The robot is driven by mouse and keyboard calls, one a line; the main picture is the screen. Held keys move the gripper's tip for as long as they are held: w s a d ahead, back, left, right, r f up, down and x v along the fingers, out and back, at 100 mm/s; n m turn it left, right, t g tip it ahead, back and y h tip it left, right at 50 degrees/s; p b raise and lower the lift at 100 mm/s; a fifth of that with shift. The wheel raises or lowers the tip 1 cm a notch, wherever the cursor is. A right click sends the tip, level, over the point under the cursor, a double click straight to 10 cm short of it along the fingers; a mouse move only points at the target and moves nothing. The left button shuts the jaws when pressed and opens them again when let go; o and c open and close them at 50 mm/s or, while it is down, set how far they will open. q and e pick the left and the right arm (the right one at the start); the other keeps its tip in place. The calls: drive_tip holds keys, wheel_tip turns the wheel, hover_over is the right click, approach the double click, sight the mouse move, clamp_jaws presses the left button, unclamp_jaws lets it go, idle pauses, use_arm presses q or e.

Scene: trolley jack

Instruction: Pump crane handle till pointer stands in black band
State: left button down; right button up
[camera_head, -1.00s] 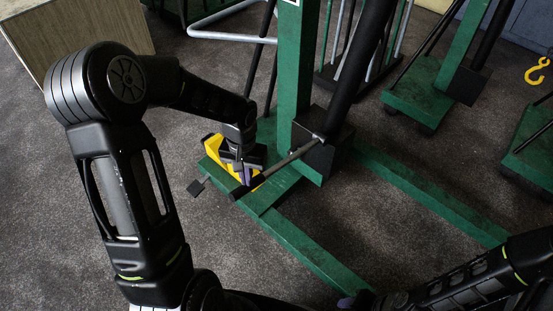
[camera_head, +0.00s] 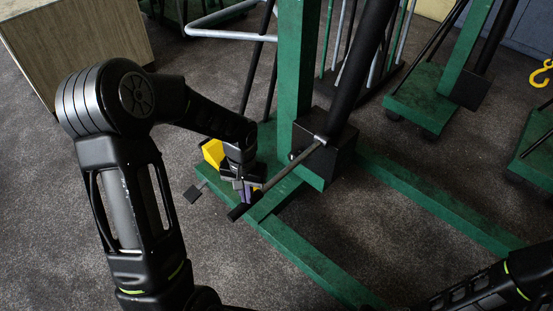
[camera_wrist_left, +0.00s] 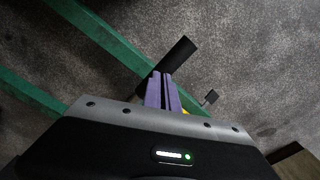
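The crane's pump handle (camera_head: 292,166) is a rod with a black grip (camera_head: 237,212), slanting down to the left from a black block (camera_head: 322,150) on the green crane. My left gripper (camera_head: 249,195) is at the handle near the grip, its purple fingers close together and seemingly touching it. In the left wrist view the fingers (camera_wrist_left: 163,92) look shut, and the grip (camera_wrist_left: 178,57) runs across beyond their tips, not visibly between them. A yellow block (camera_head: 212,152) on the green base is partly behind my left gripper. I cannot make out a pointer or black band.
Green base legs (camera_head: 310,255) run along the grey floor. A small black pedal-like plate (camera_head: 193,192) juts out left of the base. Other green cranes (camera_head: 425,95) stand at the back right. A wooden cabinet (camera_head: 75,45) is at top left. My right arm shows at bottom right.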

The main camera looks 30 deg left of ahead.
use_arm(q)
wheel_tip(320, 180, down, 2)
drive_tip(key=shift+w+b, duration=0.15)
drive_tip(key=shift+b, duration=0.4)
wheel_tip(320, 180, up, 17)
drive_tip(key=p, duration=1.3)
use_arm(e)
wheel_tip(320, 180, up, 12)
drive_tip(key=shift+f, duration=0.15)
use_arm(q)
drive_tip(key=shift+r, duration=0.1)
drive_tip(key=s+d+f+m+t+h, duration=0.1)
drive_tip(key=d+f+h, duration=0.2)
drive_tip(key=d+f, duration=0.85)
drive_tip(key=s+d+f+h, duration=0.1)
drive_tip(key=s+d+f, duration=0.7)
drive_tip(key=s+d, duration=0.5)
drive_tip(key=shift+s+f, duration=0.2)
drive_tip(key=shift+s, duration=0.5)
